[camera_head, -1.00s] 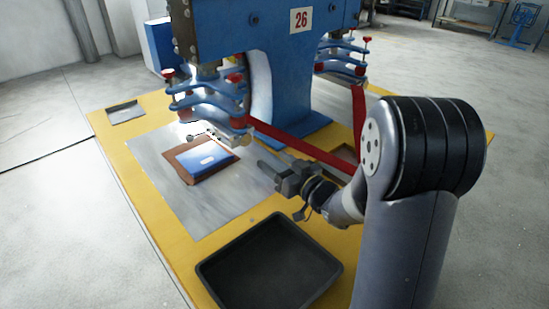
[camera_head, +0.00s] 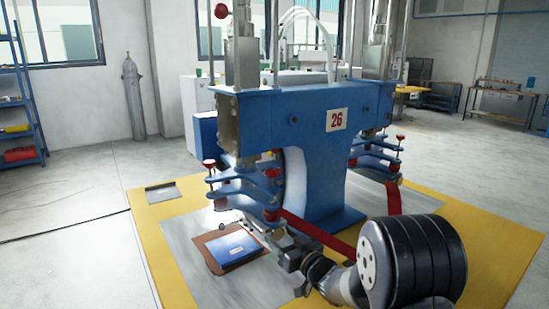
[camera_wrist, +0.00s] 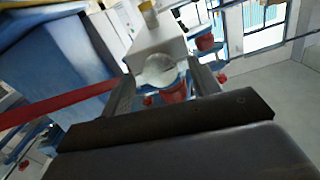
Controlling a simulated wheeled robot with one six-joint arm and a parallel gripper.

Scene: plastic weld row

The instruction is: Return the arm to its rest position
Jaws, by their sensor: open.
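My gripper (camera_head: 270,240) is over the yellow table, at the right edge of the blue pouch and just below the left welding head. In the wrist view its two fingers (camera_wrist: 158,90) stand apart with nothing held between them; part of the machine shows beyond the gap. My arm comes in from the lower right in the head view. The blue pouch (camera_head: 233,248) lies flat on a brown pad (camera_head: 212,244) on the grey metal plate (camera_head: 186,243).
The blue machine (camera_head: 330,185) marked 26 stands close behind my gripper. Its left welding head (camera_head: 238,186) hangs above the pouch. A red strap (camera_head: 320,236) runs beside my gripper. The yellow table's (camera_head: 148,220) left side is mostly bare.

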